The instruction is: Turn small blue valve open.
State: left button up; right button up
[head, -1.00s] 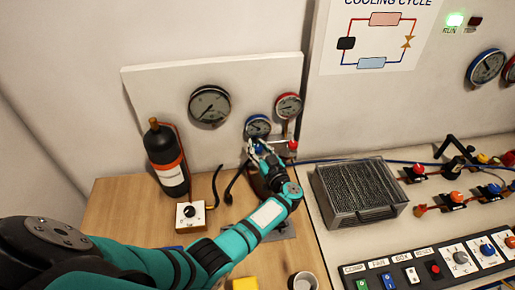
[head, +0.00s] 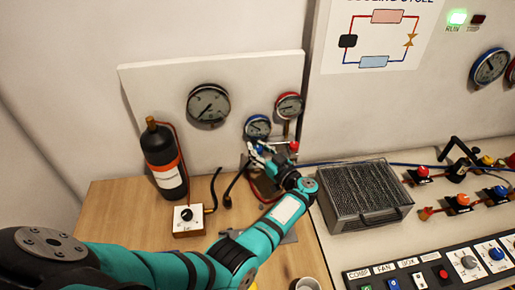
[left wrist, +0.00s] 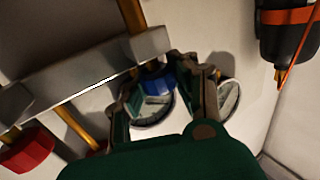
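The small blue valve knob (left wrist: 157,82) sits under a grey metal block (left wrist: 85,75) in the left wrist view. In the head view a bit of the blue knob (head: 260,147) shows below the blue-rimmed gauge, mostly covered by my gripper. My left gripper (head: 256,151) is at the knob; in the left wrist view its two fingers (left wrist: 155,98) are spread, one on each side of it. Contact with the knob is not clear. A red knob (head: 293,146) is just to the right on the same block. My right gripper is not in view.
A blue-rimmed gauge (head: 257,127) and a red-rimmed gauge (head: 289,106) are above the block. A dark bottle (head: 165,158) stands left. A finned grey box (head: 362,192) and a control panel with switches (head: 430,270) are on the right.

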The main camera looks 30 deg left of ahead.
pick_arm(q)
jog(key=o, duration=0.4)
jog(key=shift+d, duration=0.15)
jog(key=shift+o, duration=0.4)
jog(key=shift+r, duration=0.1)
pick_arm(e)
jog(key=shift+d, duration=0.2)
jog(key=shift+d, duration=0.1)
pick_arm(q)
jog(key=shift+r, duration=0.1)
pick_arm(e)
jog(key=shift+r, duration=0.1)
